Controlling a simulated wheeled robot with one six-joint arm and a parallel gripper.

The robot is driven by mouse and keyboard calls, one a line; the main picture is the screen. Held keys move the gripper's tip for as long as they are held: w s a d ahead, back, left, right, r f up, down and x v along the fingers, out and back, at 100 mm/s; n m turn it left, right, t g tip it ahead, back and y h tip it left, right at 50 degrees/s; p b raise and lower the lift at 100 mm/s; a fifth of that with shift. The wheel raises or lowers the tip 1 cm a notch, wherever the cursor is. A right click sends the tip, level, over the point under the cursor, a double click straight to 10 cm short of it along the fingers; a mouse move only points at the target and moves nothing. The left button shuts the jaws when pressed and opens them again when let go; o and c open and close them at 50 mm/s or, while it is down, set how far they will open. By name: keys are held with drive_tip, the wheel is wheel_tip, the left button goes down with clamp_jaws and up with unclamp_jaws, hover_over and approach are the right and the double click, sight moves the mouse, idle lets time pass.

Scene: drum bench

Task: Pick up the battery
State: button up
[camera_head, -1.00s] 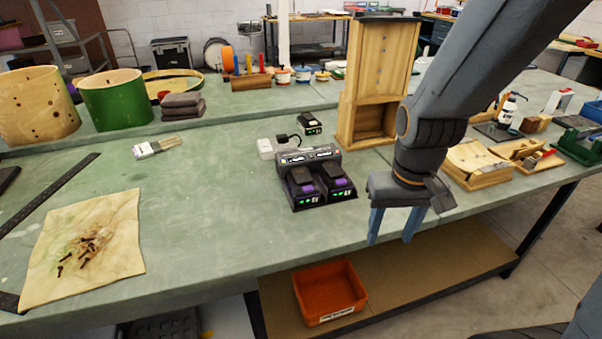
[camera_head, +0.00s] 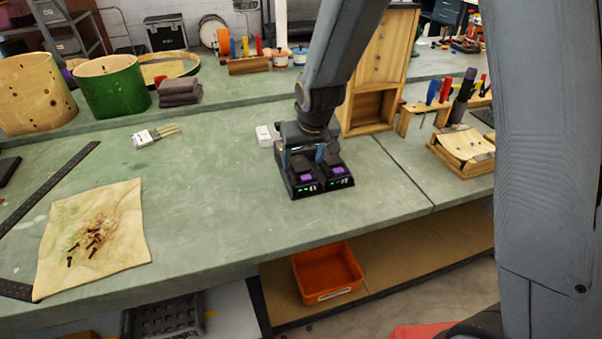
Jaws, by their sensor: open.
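Two dark batteries with purple parts and green lights sit side by side in a black charger (camera_head: 292,190) on the green bench: a left battery (camera_head: 305,180) and a right battery (camera_head: 338,175). My gripper (camera_head: 304,156) is open and points down over the charger. Its blue-grey fingers show around the rear of the left battery. I cannot tell whether they touch it. My gripper and wrist hide the back of the charger and the bench behind it.
A white plug block (camera_head: 265,136) lies just left of my gripper. A tall wooden cabinet (camera_head: 379,65) stands close behind to the right. A cloth with screws (camera_head: 92,235) lies at the left. The bench between cloth and charger is clear.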

sight(301, 167)
drive_tip(key=shift+p+x, duration=0.75)
drive_tip(key=shift+x, duration=1.45)
drive_tip(key=shift+w+r, duration=0.1)
drive_tip(key=shift+w, duration=0.05)
drive_tip(key=c, duration=1.2)
drive_tip(key=shift+o, duration=0.2)
drive_tip(key=shift+r, duration=0.1)
